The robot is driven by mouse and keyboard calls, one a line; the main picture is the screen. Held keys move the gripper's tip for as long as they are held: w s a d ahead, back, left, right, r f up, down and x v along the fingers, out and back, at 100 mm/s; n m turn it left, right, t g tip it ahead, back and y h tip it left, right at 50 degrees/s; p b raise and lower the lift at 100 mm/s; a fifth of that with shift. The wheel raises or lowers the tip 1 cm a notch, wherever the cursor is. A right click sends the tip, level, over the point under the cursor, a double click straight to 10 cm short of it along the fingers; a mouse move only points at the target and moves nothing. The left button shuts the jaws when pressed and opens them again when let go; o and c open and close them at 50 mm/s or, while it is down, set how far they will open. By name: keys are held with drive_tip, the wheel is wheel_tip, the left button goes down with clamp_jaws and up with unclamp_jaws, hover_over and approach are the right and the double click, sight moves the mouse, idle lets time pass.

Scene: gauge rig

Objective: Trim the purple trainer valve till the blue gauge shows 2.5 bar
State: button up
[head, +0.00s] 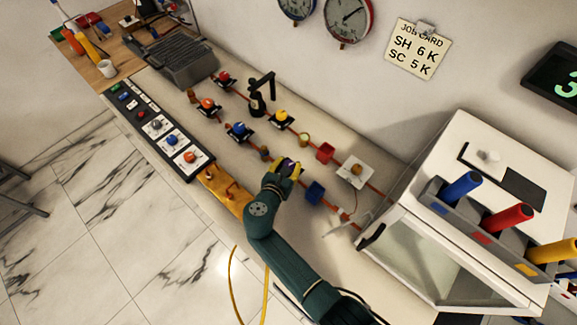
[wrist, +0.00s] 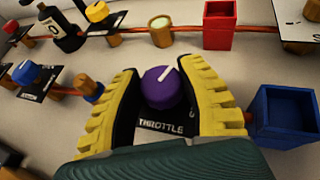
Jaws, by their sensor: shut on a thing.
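The purple trainer valve (wrist: 163,88) is a round knob with a white pointer line toward the upper right, above a plate lettered THROTTLE (wrist: 163,126). My gripper (wrist: 161,76) has its yellow ribbed fingers on both sides of the knob, shut on it. In the head view my gripper (head: 287,170) covers most of the purple knob. The blue gauge (head: 296,8) hangs on the wall at the top edge, partly cut off. Its reading is too small to tell.
A red-rimmed gauge (head: 348,20) hangs beside the blue one. A blue box (head: 314,193) and a red box (head: 325,152) stand near my gripper. Other valves, including a blue knob (head: 239,129), lie left. A white cabinet (head: 470,200) stands right.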

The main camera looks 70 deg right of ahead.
sight(288, 165)
drive_tip(key=shift+f+m+g, duration=0.15)
drive_tip(key=shift+m+g, duration=0.35)
drive_tip(key=shift+g, duration=0.1)
drive_tip(key=o, duration=1.2)
wheel_tip(288, 165, up, 10)
drive_tip(key=shift+r, duration=0.1)
